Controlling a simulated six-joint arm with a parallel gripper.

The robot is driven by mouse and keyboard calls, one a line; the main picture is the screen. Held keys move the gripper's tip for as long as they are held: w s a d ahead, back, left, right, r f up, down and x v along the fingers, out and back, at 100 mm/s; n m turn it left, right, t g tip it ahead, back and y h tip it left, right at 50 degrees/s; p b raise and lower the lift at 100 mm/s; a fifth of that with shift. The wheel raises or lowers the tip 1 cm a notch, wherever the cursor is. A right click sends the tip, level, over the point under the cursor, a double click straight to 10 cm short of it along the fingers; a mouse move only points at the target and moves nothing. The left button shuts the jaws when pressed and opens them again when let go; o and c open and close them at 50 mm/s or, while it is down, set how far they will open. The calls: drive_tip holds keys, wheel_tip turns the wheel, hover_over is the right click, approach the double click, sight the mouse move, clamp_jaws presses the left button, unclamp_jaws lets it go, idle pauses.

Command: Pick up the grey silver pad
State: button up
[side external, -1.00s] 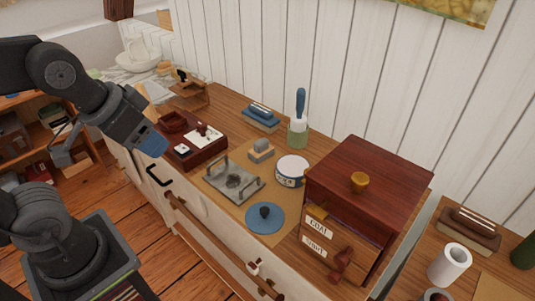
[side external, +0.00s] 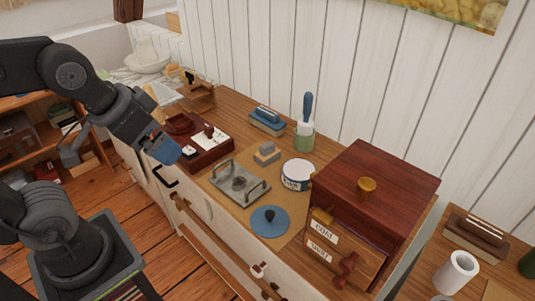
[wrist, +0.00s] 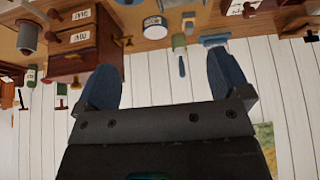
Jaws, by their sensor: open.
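A small grey block with a lighter raised top (side external: 267,153), which looks like the grey silver pad, sits on the tan mat on the wooden counter. It lies behind the grey tray with handles and left of the white tin. My gripper (side external: 163,147) is open, above the counter's front left edge, left of the pad and apart from it. In the wrist view my gripper's two blue fingers (wrist: 164,80) stand wide apart with nothing held between them.
The grey tray (side external: 239,184), white tin (side external: 297,175) and blue disc (side external: 270,221) surround the pad. A blue pad (side external: 266,121) and blue-handled brush (side external: 306,122) stand behind. A dark red box (side external: 210,155) is near my gripper; a drawer cabinet (side external: 375,190) stands right.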

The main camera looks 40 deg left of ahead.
drive_tip(key=shift+o, duration=0.3)
drive_tip(key=m+g, duration=0.5)
drive_tip(key=m, duration=1.3)
hover_over(268, 152)
wheel_tip(268, 152, down, 14)
drive_tip(key=shift+m+g, duration=0.3)
drive_tip(key=shift+m, duration=0.1)
drive_tip(key=f, duration=0.9)
drive_tip(key=shift+w+a, duration=0.4)
drive_tip(key=shift+w+a+f, duration=0.15)
drive_tip(key=shift+a+f, duration=0.05)
drive_tip(key=shift+f, duration=1.35)
drive_tip(key=shift+w+a+f, duration=0.1)
drive_tip(key=shift+a+f, duration=0.05)
drive_tip(key=shift+f, duration=1.35)
